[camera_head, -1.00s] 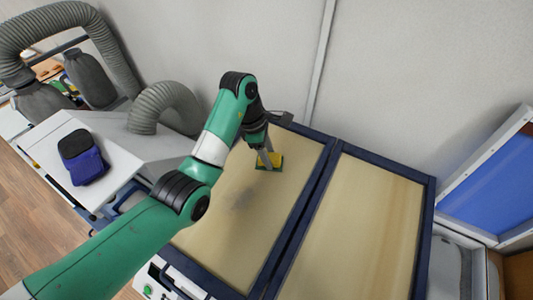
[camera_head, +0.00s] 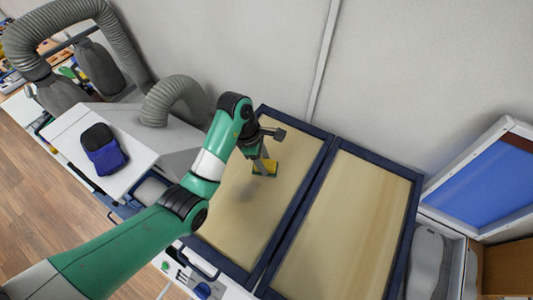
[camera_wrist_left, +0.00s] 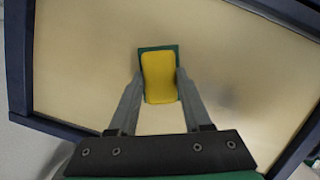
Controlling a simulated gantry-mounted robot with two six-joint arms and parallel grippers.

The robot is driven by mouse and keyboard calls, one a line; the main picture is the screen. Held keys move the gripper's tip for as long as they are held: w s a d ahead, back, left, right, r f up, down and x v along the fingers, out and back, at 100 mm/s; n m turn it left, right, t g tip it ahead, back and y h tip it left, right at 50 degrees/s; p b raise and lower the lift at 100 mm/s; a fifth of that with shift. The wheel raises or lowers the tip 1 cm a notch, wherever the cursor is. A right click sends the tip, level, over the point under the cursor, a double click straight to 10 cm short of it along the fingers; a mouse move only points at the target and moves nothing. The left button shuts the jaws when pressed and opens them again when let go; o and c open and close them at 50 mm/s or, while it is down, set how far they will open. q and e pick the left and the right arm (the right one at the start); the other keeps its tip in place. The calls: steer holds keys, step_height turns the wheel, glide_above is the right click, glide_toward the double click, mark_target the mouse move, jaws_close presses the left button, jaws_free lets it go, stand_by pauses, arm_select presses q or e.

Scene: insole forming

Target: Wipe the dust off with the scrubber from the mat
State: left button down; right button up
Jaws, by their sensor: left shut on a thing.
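My left gripper (camera_head: 264,164) is shut on the scrubber (camera_head: 267,170), a yellow block with a green base. In the left wrist view the fingers of my left gripper (camera_wrist_left: 158,82) press on both sides of the scrubber (camera_wrist_left: 159,76). The scrubber is over the left tan mat (camera_head: 284,190), which has a dark blue frame; whether it touches the surface is hard to tell. A faint grey smudge shows on the mat (camera_wrist_left: 80,80) in the left wrist view, right of the gripper. My right gripper is out of view.
A second framed tan panel (camera_head: 345,230) lies to the right. A white machine with a grey hose (camera_head: 175,95) stands at left, with a dark blue item (camera_head: 103,150) on top. A blue framed panel (camera_head: 485,185) leans at right. A plain wall rises behind the panels.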

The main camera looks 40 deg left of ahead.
arm_select(q)
steer(key=shift+s+d+p, duration=0.15)
steer(key=shift+s+p, duration=0.4)
steer(key=shift+s, duration=0.2)
steer(key=shift+s+f, duration=0.15)
steer(key=shift+s+d+r+p, duration=0.15)
steer(key=shift+s+p, duration=0.3)
steer(key=shift+p, duration=0.15)
steer(key=shift+s+d+r+p, duration=0.1)
steer(key=shift+s+p, duration=0.35)
steer(key=shift+p, duration=0.1)
steer(key=shift+s+d+f, duration=0.15)
steer(key=shift+s+f, duration=0.05)
steer(key=shift+s, duration=0.45)
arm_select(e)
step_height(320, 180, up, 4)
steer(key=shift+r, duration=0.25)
